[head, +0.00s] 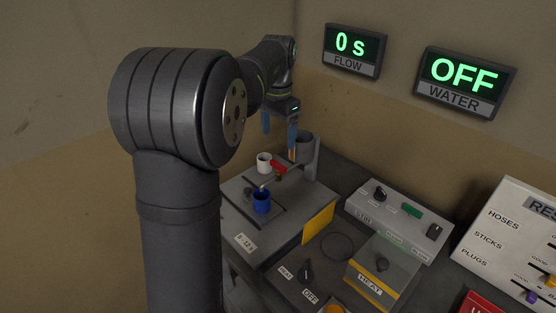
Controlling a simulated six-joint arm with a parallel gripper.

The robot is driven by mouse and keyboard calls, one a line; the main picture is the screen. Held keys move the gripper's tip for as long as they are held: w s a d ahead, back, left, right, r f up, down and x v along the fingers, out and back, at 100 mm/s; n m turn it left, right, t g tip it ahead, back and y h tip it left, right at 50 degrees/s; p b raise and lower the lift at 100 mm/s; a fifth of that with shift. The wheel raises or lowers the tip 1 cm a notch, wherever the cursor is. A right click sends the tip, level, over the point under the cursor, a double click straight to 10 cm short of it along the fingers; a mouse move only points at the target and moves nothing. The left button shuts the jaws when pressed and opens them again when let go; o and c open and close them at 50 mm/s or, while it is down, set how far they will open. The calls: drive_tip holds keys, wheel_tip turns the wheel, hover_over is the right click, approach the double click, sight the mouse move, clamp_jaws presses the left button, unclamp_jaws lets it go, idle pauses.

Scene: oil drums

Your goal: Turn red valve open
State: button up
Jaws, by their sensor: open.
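The red valve handle (279,166) sits on a small fitting near the back of the dark platform (232,190), close to the white cup. My gripper (279,132) has blue fingers pointing down and set apart, with nothing seen between them. It appears above the red handle in the picture, apart from it. The exact height between them is hard to judge. The water display (455,82) reads OFF and the flow display (352,50) reads 0 s.
A grey cylinder on a post (304,148) rises just right of the handle, close to my fingers. A stir control box (398,220) and a clear-covered heat box (382,268) stand to the right.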

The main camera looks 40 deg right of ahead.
sight(278, 163)
wheel_tip(278, 163, down, 10)
drive_tip(key=shift+r, duration=0.25)
drive_tip(key=c, duration=1)
